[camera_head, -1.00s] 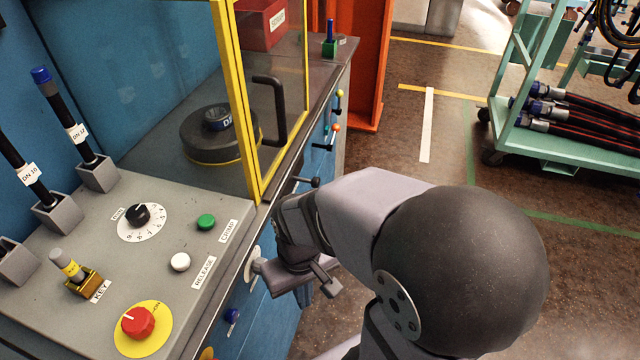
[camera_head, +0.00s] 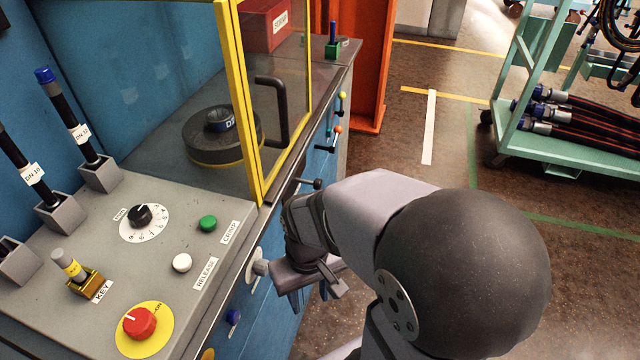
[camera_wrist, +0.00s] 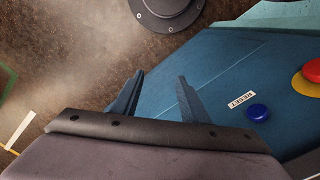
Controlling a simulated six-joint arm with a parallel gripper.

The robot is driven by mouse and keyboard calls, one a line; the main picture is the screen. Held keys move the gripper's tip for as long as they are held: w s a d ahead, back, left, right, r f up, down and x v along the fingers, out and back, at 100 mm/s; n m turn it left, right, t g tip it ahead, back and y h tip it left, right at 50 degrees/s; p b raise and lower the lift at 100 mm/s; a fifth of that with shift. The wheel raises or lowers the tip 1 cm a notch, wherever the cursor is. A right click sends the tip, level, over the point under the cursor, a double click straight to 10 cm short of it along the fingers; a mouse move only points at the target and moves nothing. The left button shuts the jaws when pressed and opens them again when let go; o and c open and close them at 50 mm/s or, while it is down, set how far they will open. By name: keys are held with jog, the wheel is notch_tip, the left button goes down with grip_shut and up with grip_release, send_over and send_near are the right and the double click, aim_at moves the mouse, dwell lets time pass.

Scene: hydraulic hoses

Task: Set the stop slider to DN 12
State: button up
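My gripper (camera_head: 312,284) is in front of the blue bench front, below the console's right edge. In the wrist view its two dark fingers (camera_wrist: 160,80) stand apart with nothing between them. I cannot tell for sure which part is the stop slider, and no DN scale for it is readable. A short black-knobbed handle (camera_head: 311,184) sticks out from the bench front just above my wrist. A pale grey knob (camera_head: 261,267) on the bench front is left of the gripper; I cannot tell whether they touch. My arm hides part of the bench front.
The console (camera_head: 120,250) carries a dial (camera_head: 140,215), a green button (camera_head: 208,223), a white button (camera_head: 182,263) and a red knob (camera_head: 140,322). Yellow and orange handles (camera_head: 337,129) stick out farther along. A blue RESET button (camera_wrist: 257,112) is at right in the wrist view.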

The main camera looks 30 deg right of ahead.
jog(key=s+d+f+m+g+y, duration=0.2)
jog(key=s+d+f+m+g, duration=0.1)
jog(key=s+d+f+m, duration=0.4)
jog(key=m+t+y+b, duration=0.1)
jog(key=m+t+y, duration=1)
jog(key=m+t, duration=0.65)
send_near(321, 184)
jog(key=w+a+r+m+g, duration=0.1)
jog(key=w+a+m+g, duration=0.1)
jog(key=w, duration=0.1)
jog(key=shift+p+x, duration=0.3)
jog(key=shift+x, duration=3.3)
jog(key=shift+w+d, duration=0.1)
jog(key=shift+c, duration=0.2)
grip_shut()
